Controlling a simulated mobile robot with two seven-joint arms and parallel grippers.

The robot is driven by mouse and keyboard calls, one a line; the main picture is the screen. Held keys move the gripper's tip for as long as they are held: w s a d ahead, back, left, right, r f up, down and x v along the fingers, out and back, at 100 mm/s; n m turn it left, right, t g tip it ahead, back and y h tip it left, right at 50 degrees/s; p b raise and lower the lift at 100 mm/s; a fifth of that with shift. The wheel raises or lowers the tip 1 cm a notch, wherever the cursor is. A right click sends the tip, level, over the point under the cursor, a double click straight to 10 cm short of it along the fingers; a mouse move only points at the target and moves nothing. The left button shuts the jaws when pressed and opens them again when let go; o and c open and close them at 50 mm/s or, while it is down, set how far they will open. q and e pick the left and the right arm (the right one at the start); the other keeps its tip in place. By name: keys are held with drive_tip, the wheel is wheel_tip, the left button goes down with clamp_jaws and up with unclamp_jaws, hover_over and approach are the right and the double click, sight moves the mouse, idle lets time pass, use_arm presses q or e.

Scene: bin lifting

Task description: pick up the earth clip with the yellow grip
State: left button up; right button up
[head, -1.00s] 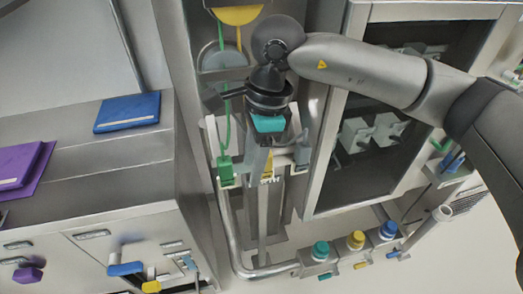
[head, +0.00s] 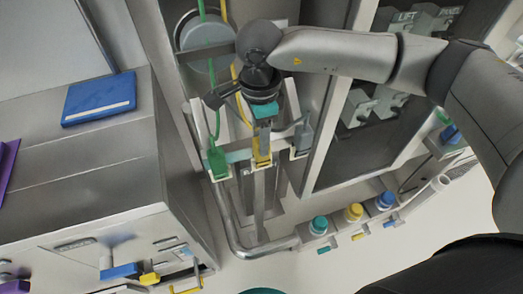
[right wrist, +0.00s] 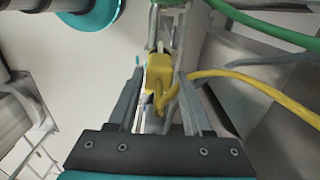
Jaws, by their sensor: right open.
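The earth clip with the yellow grip (head: 262,154) hangs on a rail, between a green-grip clip (head: 217,160) and a grey-grip clip (head: 303,136). A yellow cable runs up from it. My right gripper (head: 264,132) points down at the yellow clip and hides its upper part in the head view. In the right wrist view, the open fingers of my right gripper (right wrist: 159,92) stand on either side of the yellow grip (right wrist: 158,68), with gaps visible. The yellow cable (right wrist: 240,78) passes over the right finger. My left gripper is not in view.
A cabinet with a dark window (head: 380,120) stands close on the right. Teal, yellow and blue knobs (head: 353,212) line a panel below it. A grey bench with a blue binder (head: 100,98) is on the left. A green cable (right wrist: 265,25) crosses near the right gripper.

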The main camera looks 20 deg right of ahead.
drive_tip(key=shift+d+f, duration=0.1)
drive_tip(key=shift+f, duration=2.7)
drive_tip(key=shift+c, duration=0.2)
clamp_jaws()
drive_tip(key=shift+r, duration=0.1)
